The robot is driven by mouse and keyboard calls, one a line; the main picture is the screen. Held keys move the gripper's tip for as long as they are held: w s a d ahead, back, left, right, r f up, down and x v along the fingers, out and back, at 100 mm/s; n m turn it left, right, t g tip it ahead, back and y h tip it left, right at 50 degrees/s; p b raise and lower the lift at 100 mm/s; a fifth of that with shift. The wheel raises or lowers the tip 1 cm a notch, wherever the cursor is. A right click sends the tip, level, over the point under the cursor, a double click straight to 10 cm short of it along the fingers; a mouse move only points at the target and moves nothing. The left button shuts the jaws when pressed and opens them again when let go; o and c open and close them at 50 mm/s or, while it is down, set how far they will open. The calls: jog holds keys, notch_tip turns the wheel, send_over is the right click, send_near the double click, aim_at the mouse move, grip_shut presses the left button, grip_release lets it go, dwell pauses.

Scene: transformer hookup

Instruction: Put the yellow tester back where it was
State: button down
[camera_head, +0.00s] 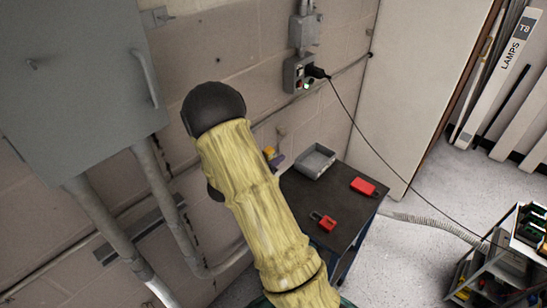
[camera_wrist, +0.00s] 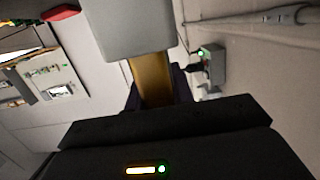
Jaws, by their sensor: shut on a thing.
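The yellow tester (camera_wrist: 153,82) is between my gripper's dark fingers (camera_wrist: 157,92) in the wrist view, and the jaws are shut on it. In the head view only a small yellow bit of it (camera_head: 269,152) shows beside my sleeved arm, with a purplish finger (camera_head: 277,160) just below. My arm hides most of the gripper there. The held tester is left of an open grey tray (camera_head: 316,160) on a dark worktable (camera_head: 300,195). A plain grey shape (camera_wrist: 135,28) covers the tester's far end in the wrist view; I cannot tell whether they touch.
A red padlock (camera_head: 323,221) and a red block (camera_head: 363,186) lie on the table. A wall box (camera_head: 297,74) with a green light holds a black plug (camera_head: 317,72), whose cable (camera_head: 365,140) hangs across toward a cart (camera_head: 510,260). A grey cabinet (camera_head: 75,80) and pipes are left.

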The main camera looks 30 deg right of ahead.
jog(key=shift+f+b, duration=0.45)
jog(key=shift+f, duration=0.15)
jog(key=c, duration=1.1)
grip_release()
jog(key=shift+a, duration=0.1)
jog(key=b+v, duration=0.2)
jog(key=v, duration=1.5)
jog(key=shift+s+a, duration=0.1)
jog(key=shift+a, duration=0.05)
